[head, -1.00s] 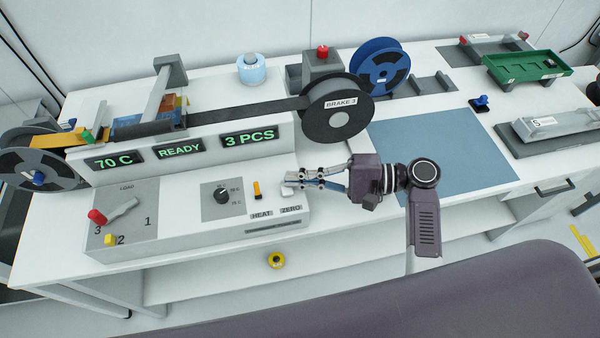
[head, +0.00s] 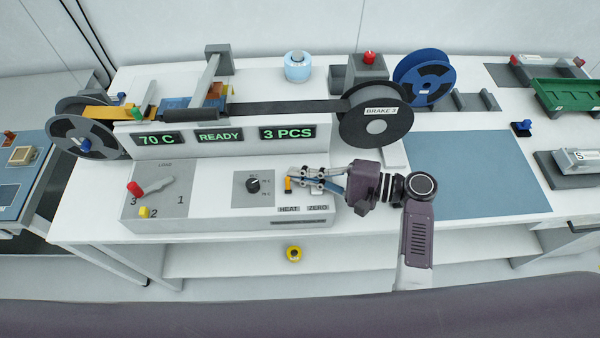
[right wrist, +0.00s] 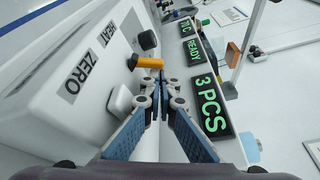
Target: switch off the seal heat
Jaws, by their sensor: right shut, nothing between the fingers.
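The orange HEAT switch lever (head: 288,185) stands on the white console (head: 225,217), above the HEAT label (head: 289,209). It also shows in the right wrist view (right wrist: 149,62), sticking out from a dark base. My right gripper (head: 294,178) is shut and empty, its fingertips close beside the lever and partly over it in the head view. In the right wrist view the fingertips (right wrist: 160,88) are just short of the lever, with a small gap. The white ZERO button (right wrist: 120,99) is beside the fingers. My left gripper is not in view.
A black dial (head: 253,185) sits left of the lever. Displays behind read 70 C (head: 158,139), READY (head: 220,136) and 3 PCS (head: 287,133). A red-handled selector (head: 134,188) is farther left. The black BRAKE 3 reel (head: 376,126) stands behind my gripper. A blue mat (head: 480,170) is clear.

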